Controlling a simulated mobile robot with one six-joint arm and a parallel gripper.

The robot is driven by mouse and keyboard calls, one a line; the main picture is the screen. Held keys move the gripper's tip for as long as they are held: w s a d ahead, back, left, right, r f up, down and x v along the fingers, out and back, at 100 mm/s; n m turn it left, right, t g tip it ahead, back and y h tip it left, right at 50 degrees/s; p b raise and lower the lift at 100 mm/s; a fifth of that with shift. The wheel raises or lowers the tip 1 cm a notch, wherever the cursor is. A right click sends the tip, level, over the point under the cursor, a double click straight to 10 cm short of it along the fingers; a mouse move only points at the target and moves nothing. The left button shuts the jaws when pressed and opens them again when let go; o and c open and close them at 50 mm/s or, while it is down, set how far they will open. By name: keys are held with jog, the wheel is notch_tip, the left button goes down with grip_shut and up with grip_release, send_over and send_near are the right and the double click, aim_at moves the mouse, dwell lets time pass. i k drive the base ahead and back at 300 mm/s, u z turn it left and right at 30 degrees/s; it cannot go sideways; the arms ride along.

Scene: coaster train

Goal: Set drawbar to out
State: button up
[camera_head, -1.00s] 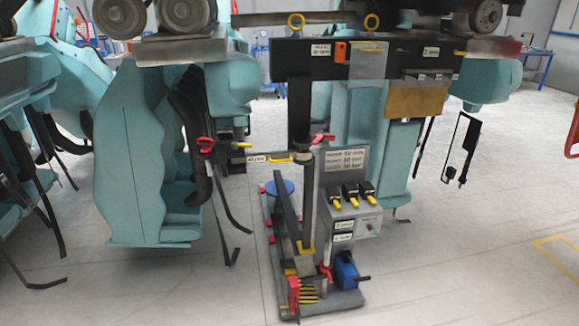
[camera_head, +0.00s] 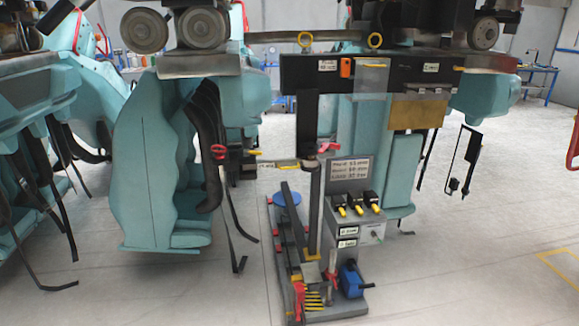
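No part is clearly marked as the drawbar; the labels are too small to read surely. A dark horizontal bar (camera_head: 310,36) spans between the wheeled ends of two teal cars at the top. Below, a pale horizontal arm (camera_head: 278,164) with a label and a yellow part reaches left from a dark upright post (camera_head: 306,120). A red handle (camera_head: 326,149) sits near its right end. My gripper is in no view.
A floor stand (camera_head: 320,313) carries a control box (camera_head: 350,205) with yellow-tipped levers (camera_head: 357,209), a blue block (camera_head: 351,281) and red parts. Teal seats (camera_head: 160,170) with dangling black straps flank it. The grey floor in front right is open.

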aim_at(287, 164)
jog(key=u, duration=0.3)
jog(key=i, duration=1)
jog(key=u, duration=0.5)
jog(key=k, duration=0.25)
jog(key=u, duration=0.6)
